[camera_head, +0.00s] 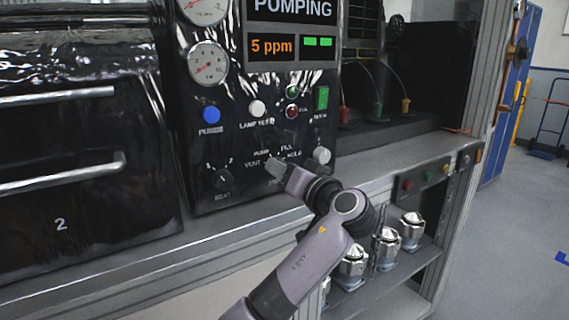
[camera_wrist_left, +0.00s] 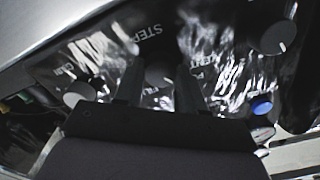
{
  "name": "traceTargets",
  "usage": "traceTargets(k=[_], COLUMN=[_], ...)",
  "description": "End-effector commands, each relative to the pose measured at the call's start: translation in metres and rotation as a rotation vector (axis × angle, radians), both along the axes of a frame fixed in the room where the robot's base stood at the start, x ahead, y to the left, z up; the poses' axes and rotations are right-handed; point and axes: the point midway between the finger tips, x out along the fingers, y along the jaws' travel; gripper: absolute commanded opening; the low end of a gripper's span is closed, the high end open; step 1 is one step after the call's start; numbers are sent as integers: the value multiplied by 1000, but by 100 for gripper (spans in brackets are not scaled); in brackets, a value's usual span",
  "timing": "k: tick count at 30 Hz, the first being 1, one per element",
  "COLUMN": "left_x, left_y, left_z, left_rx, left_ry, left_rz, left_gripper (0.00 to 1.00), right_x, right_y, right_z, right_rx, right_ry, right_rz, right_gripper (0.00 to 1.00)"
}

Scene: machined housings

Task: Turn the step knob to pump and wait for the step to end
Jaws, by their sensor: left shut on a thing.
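The black control panel (camera_head: 232,130) carries the step knob, with small labels such as PUMP, VENT and FILL around it. My left gripper (camera_head: 276,167) is at the knob and covers most of it in the head view. In the left wrist view the dark, round step knob (camera_wrist_left: 158,73) sits between the two fingers of my left gripper (camera_wrist_left: 158,88), which is shut on it. Which label the knob points to cannot be made out. The display (camera_head: 291,30) above reads PUMPING and 5 ppm, with two green bars lit. My right gripper is not in view.
Beside the step knob are a seat knob (camera_head: 222,178), a blue button (camera_head: 211,114), a white lamp-test button (camera_head: 257,108) and a pale knob (camera_head: 321,155). Two gauges (camera_head: 208,63) are at upper left. Several metal housings (camera_head: 411,230) stand on the shelf below the ledge.

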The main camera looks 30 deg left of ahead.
Motion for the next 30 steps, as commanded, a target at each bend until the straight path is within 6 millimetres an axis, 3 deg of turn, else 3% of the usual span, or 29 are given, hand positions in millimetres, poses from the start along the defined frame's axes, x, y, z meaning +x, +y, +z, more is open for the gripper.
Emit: traceTargets(k=[12, 29, 30], left_x=[0, 0, 0], left_y=[-1, -1, -1], left_z=[1, 0, 0], left_rx=[78, 91, 91], left_ry=[194, 223, 223], left_rz=[-1, 0, 0], left_gripper=[9, 9, 45], right_x=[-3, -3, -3], right_y=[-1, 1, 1], right_z=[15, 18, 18], right_rx=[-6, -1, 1], right_ry=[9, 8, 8], right_rz=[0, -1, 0], right_gripper=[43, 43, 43])
